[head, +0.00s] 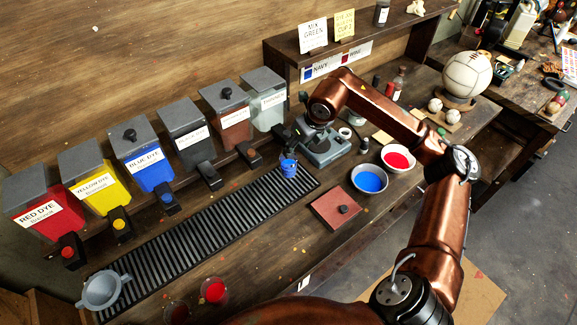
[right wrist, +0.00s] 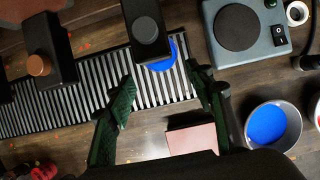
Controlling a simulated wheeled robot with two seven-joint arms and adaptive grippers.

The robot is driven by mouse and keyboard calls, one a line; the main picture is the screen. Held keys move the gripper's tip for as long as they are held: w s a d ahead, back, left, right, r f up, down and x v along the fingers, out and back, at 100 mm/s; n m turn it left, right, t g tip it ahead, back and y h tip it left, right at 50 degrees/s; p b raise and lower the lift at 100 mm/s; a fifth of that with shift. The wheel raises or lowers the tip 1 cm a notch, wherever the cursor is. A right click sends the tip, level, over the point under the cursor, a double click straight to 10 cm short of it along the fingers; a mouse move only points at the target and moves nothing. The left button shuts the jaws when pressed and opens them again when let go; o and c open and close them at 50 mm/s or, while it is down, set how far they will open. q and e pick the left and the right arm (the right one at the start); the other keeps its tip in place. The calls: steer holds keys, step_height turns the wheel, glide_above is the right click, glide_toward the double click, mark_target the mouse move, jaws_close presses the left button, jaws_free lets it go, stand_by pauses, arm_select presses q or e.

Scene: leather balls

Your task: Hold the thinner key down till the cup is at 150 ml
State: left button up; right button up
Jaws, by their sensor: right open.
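The thinner dispenser (head: 266,100) is the pale, grey-lidded one at the right end of the row. Its dark spout block with a grey round key (right wrist: 145,29) shows in the right wrist view. The small blue cup (head: 289,168) stands on the slatted drip tray below it; in the wrist view the cup (right wrist: 166,55) is partly hidden under the block. Its level cannot be read. My right gripper (right wrist: 160,95) is open and empty, its fingers apart on the near side of the block. In the head view the arm partly hides this gripper (head: 298,133). My left gripper is not in view.
A grey-blue device with a dark disc (right wrist: 240,27) stands right of the spout. Bowls of blue (head: 369,179) and red (head: 397,158) liquid and a reddish-brown block (head: 335,209) sit on the bench. A copper-coloured key (right wrist: 39,65) is on the neighbouring dispenser. The slatted tray (head: 185,248) is mostly clear.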

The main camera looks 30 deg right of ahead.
jaws_close()
stand_by(0.4)
stand_by(1.2)
